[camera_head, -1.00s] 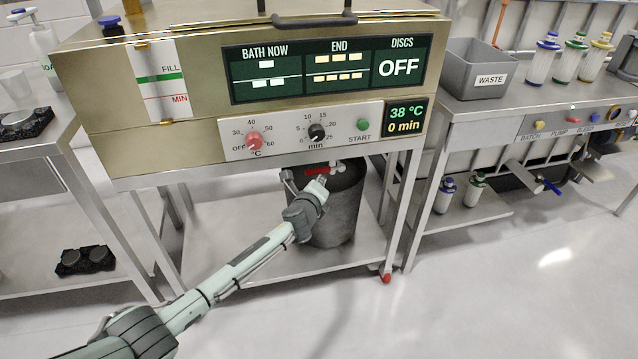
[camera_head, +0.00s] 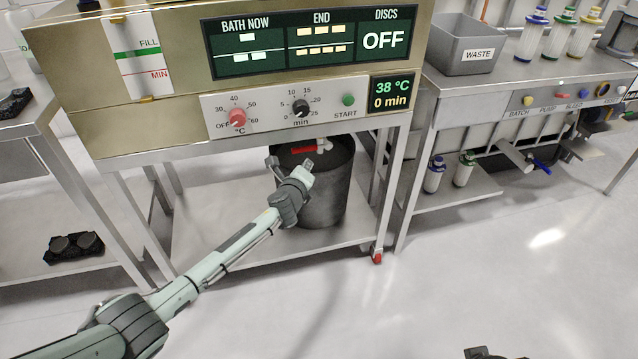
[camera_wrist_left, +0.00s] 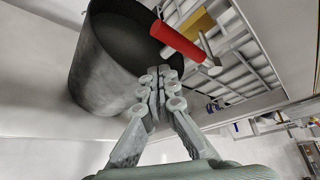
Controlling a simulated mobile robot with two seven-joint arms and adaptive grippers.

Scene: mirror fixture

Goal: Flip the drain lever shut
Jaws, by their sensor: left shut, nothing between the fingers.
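The red drain lever (camera_head: 303,150) sits under the bath cabinet, beside a white pipe fitting (camera_head: 323,146) and above the dark bucket (camera_head: 336,202). It lies roughly level in the head view. In the left wrist view the red lever (camera_wrist_left: 177,43) crosses just beyond my fingertips, with a yellow part (camera_wrist_left: 196,27) behind it. My left gripper (camera_head: 307,166) is shut and empty, just below the lever in the head view. Its fingers (camera_wrist_left: 158,78) are together in the wrist view. I cannot tell whether they touch the lever. A dark part of mine shows at the bottom right edge.
The bucket (camera_wrist_left: 97,72) stands close beside my left fingers, on the lower shelf (camera_head: 205,235). The cabinet (camera_head: 150,125) with its knobs overhangs the lever. A table leg (camera_head: 388,190) stands to the right. Open floor (camera_head: 450,290) lies in front.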

